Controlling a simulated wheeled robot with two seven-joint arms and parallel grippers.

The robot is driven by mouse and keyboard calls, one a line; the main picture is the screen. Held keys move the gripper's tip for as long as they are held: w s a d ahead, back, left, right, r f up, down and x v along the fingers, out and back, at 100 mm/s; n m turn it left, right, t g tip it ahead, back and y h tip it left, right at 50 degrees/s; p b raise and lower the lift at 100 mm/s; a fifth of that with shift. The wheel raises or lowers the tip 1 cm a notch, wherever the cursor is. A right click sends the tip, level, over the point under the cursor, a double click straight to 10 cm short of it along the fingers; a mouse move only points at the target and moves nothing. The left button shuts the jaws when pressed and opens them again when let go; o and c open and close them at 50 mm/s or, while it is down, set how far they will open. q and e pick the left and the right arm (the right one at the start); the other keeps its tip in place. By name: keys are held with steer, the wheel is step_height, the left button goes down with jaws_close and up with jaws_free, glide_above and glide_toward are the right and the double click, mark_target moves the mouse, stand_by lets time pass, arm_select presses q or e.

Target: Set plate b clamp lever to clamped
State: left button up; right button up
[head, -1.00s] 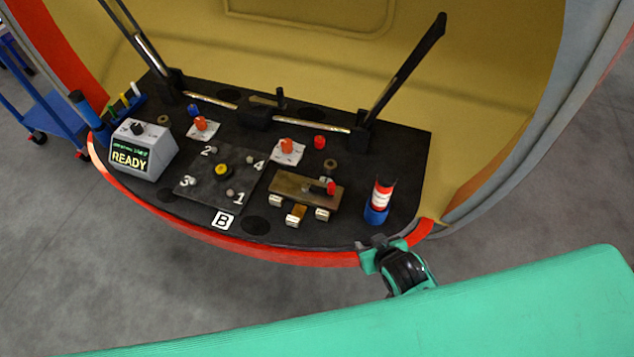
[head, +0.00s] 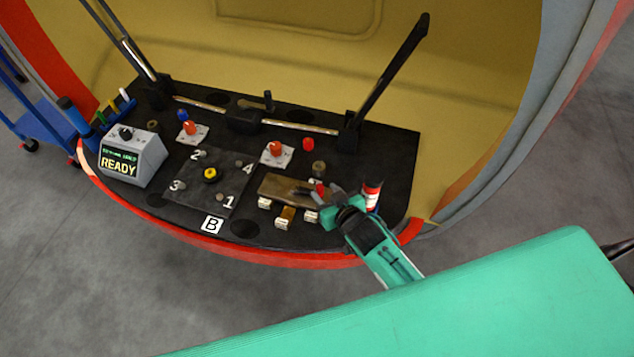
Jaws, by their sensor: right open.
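The clamp lever is a short dark arm with a red tip (head: 320,188), lying across a flat brass block (head: 276,186) at the front right of the black deck. Plate B appears to be the dark square plate (head: 196,187) with numbers 1 to 4 and a yellow-topped knob, left of the block, with a B label in front. My right gripper (head: 323,196) is open, its fingertips close to the lever's red tip. I cannot tell if they touch it. My left gripper is out of view.
A red, white and blue cylinder (head: 371,195) stands just right of my right gripper. A grey READY box (head: 133,160) is at left. A tall black post (head: 390,80) rises behind.

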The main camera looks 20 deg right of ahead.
mark_target(320, 187)
steer(key=shift+x, duration=3)
jaws_close()
